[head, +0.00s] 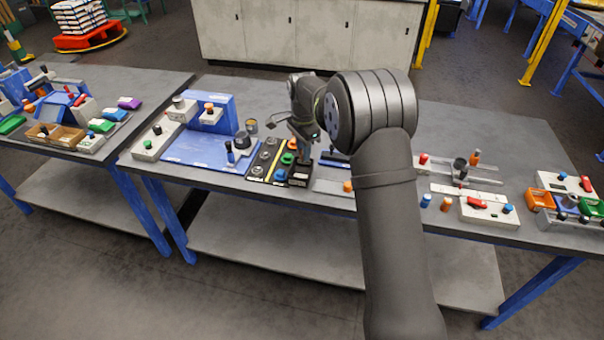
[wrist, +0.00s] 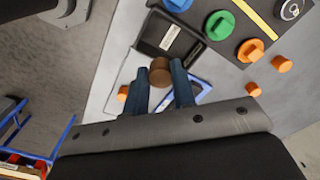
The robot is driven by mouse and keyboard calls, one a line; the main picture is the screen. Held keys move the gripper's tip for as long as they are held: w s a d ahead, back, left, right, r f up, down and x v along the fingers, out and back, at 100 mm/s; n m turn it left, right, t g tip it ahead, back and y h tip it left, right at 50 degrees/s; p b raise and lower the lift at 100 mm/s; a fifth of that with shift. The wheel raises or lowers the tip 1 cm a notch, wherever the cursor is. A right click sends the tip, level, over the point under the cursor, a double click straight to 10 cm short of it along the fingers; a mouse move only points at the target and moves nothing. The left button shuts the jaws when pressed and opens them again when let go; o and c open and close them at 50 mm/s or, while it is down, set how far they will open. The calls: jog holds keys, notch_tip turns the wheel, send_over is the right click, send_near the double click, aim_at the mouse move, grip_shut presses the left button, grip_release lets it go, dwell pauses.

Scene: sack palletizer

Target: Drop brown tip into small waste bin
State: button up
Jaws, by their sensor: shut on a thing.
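My gripper (wrist: 161,84) is shut on the brown tip (wrist: 160,71), a short brown cylinder held between the two dark blue fingers. In the wrist view a black open box with a white label, which looks like the small waste bin (wrist: 150,35), lies just beyond the fingertips. The tip shows below the bin's near edge in that picture; its height above the bin is unclear. In the head view the bin (head: 299,177) stands near the bench's front edge, with my gripper (head: 305,143) above and behind it. The tip cannot be made out there.
A dark panel beside the bin carries a green knob (wrist: 219,25) and an orange knob (wrist: 250,50). Loose orange pieces (wrist: 282,63) lie nearby. A blue mat (head: 205,150) is to the left. Several small fixtures, including a red-topped one (head: 477,205), occupy the right.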

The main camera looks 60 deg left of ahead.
jog(key=shift+f, duration=2.8)
jog(key=o, duration=1)
jog(key=shift+o, duration=0.2)
notch_tip(320, 180, up, 18)
jog(key=shift+f, duration=0.25)
